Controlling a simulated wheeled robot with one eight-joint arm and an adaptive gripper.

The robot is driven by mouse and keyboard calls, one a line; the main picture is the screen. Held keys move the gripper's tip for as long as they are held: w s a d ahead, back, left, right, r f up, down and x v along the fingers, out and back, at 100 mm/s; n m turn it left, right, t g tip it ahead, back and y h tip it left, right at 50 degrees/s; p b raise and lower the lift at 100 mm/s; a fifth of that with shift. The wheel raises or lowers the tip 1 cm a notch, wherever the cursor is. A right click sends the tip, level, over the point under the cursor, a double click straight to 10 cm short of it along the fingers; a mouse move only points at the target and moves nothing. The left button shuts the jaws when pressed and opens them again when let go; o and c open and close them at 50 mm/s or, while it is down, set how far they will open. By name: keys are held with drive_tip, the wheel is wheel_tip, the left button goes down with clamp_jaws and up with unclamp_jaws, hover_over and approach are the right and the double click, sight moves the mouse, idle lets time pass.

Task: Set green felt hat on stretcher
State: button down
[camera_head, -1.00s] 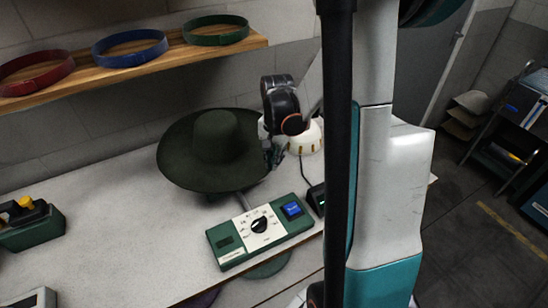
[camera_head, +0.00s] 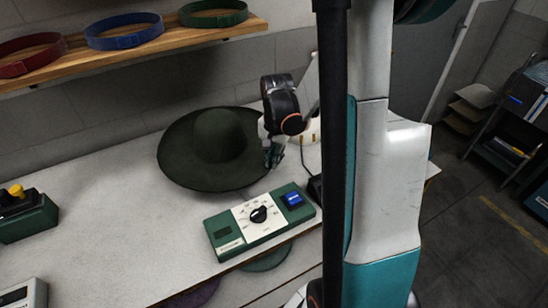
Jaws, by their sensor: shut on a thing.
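The green felt hat (camera_head: 215,140), dark with a wide brim and round crown, is upright over the white table. My gripper (camera_head: 273,155) is at the right edge of its brim and is shut on it. The fingertips are small and partly hidden by the brim. What lies beneath the hat is hidden, so I cannot tell whether it rests on anything. A white round thing (camera_head: 312,132), possibly the stretcher, shows in part behind my gripper.
A green control box (camera_head: 235,247) with a dial and blue screen lies in front of the hat. A wooden shelf (camera_head: 80,72) above holds red, blue and green bands. A green box with a yellow knob (camera_head: 25,215) stands at left. The table's left middle is clear.

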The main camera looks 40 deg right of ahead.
drive_tip(key=shift+f+b, duration=0.75)
drive_tip(key=shift+f, duration=0.1)
idle(0.4)
drive_tip(key=c, duration=1.6)
unclamp_jaws()
drive_tip(key=shift+c, duration=0.2)
drive_tip(key=shift+r, duration=0.15)
wheel_tip(320, 180, up, 12)
drive_tip(key=shift+s, duration=0.2)
drive_tip(key=shift+d, duration=0.1)
